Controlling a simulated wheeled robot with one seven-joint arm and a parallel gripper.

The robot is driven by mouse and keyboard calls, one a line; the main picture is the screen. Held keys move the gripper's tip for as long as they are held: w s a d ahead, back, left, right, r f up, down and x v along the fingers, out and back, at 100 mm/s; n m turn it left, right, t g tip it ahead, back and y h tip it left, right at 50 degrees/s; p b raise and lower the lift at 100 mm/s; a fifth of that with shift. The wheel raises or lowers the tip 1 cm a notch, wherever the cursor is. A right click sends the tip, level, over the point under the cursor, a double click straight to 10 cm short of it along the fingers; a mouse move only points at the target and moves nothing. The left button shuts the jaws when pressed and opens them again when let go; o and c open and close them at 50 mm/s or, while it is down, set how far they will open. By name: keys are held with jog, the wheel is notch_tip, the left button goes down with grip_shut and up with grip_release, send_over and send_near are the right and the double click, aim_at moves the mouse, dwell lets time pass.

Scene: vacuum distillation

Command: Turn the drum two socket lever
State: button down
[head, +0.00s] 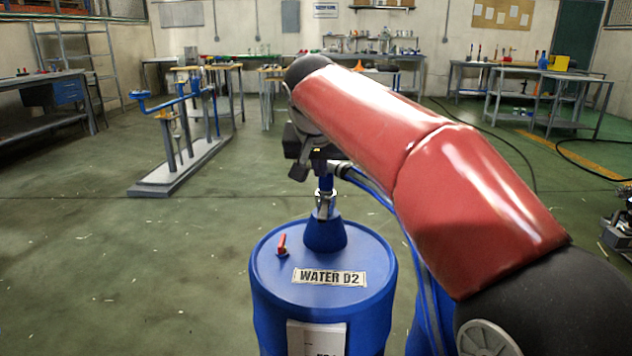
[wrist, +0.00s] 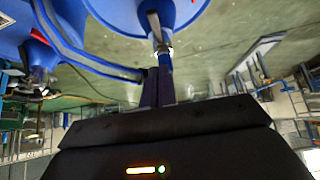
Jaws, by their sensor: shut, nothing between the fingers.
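The blue drum (head: 273,270), labelled WATER D2, stands upright in front of me. A blue cone-shaped socket (head: 325,235) rises from its top, with a metal lever piece (head: 322,205) and a blue hose fitting (head: 326,183) above it. A small red handle (head: 282,243) sits on the drum top to the left. My gripper (head: 300,170) is beside the top of the fitting, partly hidden by my arm. In the wrist view its dark fingers (wrist: 158,76) are together and empty, with tips close to the blue fitting and metal lever (wrist: 156,28); contact is unclear.
Blue hoses (head: 375,190) run from the fitting behind my arm to the right. A grey stand with blue supports (head: 178,165) is on the floor at left. Workbenches (head: 535,95) line the back. Floor left of the drum is clear.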

send_over(322, 212)
jog(key=s, duration=0.2)
jog(key=f, duration=0.7)
jog(key=shift+w+f, duration=0.15)
jog(key=shift+w, duration=0.05)
jog(key=shift+s+f+b, duration=0.2)
jog(key=shift+f+b, duration=0.1)
jog(key=shift+f, duration=0.3)
jog(key=shift+s+f+b, duration=0.15)
jog(key=shift+f+b, duration=0.15)
jog(key=shift+f, duration=0.9)
jog(key=shift+f, duration=0.1)
